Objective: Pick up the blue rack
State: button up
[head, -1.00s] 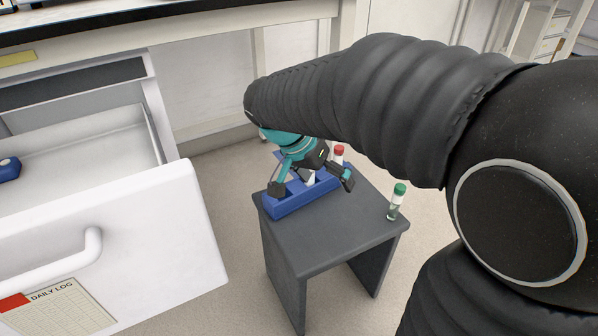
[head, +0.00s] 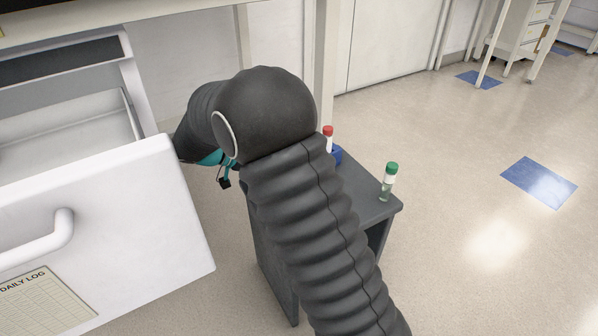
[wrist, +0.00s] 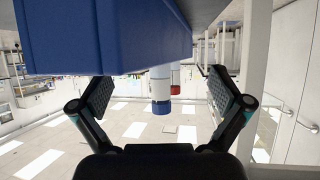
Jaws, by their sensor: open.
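The blue rack (head: 337,156) stands on a small dark grey table, mostly hidden behind my arm in the head view. A red-capped tube (head: 328,137) shows at its visible end. In the wrist view, which looks upside down, the rack (wrist: 110,35) fills the upper left, close to the camera. A white tube with a blue cap (wrist: 161,92) and a red cap (wrist: 176,90) appear between my fingers. My gripper (wrist: 157,97) is open, with no visible hold on the rack or tubes. In the head view only part of my gripper (head: 223,178) shows, left of the table.
The small grey table (head: 372,203) also carries a separate green-capped tube (head: 388,182) near its right corner. An open white drawer (head: 150,215) juts out at left, close to my gripper. A bench leg (head: 325,75) stands behind the table. Floor to the right is clear.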

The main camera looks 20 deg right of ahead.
jog(key=shift+x, duration=2.75)
jog(key=c, duration=1.7)
jog(key=shift+r, duration=0.1)
